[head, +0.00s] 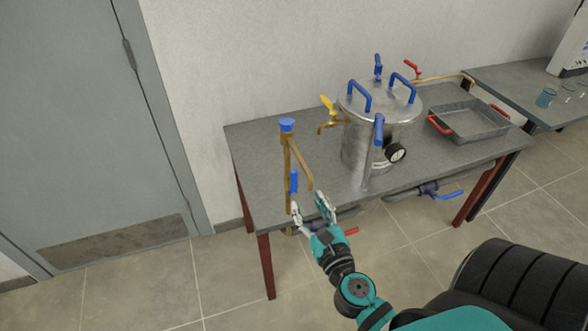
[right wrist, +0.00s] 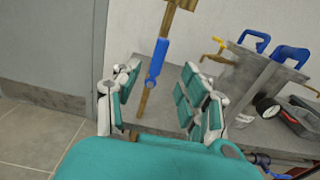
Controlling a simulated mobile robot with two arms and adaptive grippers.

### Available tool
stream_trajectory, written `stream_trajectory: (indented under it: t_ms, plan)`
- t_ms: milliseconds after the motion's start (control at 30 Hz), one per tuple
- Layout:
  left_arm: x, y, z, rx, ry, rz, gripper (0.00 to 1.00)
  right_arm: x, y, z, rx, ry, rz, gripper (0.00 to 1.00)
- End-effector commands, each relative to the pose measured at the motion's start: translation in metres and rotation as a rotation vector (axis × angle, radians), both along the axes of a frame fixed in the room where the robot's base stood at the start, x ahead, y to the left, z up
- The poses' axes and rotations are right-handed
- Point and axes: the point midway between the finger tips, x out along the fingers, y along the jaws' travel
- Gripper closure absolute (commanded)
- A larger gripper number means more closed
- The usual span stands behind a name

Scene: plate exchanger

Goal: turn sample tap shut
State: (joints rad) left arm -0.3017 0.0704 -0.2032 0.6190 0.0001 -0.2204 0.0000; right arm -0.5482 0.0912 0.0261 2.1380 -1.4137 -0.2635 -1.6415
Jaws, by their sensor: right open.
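A brass pipe (head: 288,150) with a blue cap (head: 287,125) stands upright at the table's left front. A blue lever (head: 294,181) sits low on it, pointing along the pipe; it also shows in the right wrist view (right wrist: 157,58). A brass tap with a yellow handle (head: 328,104) is on the left side of the steel vessel (head: 360,145). I cannot tell from the pictures which is the sample tap. My right gripper (head: 311,206) is open just below the blue lever. In the right wrist view the lever shows between the spread fingers (right wrist: 160,85), with no visible contact.
The vessel carries several blue handles and a gauge (head: 396,152). A steel tray (head: 468,122) with red handles stands right of it on the grey table (head: 258,160). Below the table edge are a red handle (head: 351,232) and a blue-handled valve (head: 440,193). Floor at left is clear.

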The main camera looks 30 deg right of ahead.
Motion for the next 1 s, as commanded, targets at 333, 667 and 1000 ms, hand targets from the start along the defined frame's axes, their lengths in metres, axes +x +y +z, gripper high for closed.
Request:
stream_trajectory:
  t_ms: [333,667,1000]
  plan:
    - [0.001,0.01,0.026,0.012,-0.002,0.0,1.0,0.071,-0.017,0.003,0.001,-0.001,0.0,0.57]
    - [0.002,0.01,0.03,0.012,-0.003,0.0,1.0,0.097,-0.023,-0.001,0.002,0.001,0.0,0.57]
    - [0.002,0.009,0.029,0.01,-0.004,0.001,1.0,0.097,-0.023,-0.001,0.002,0.001,0.0,0.69]
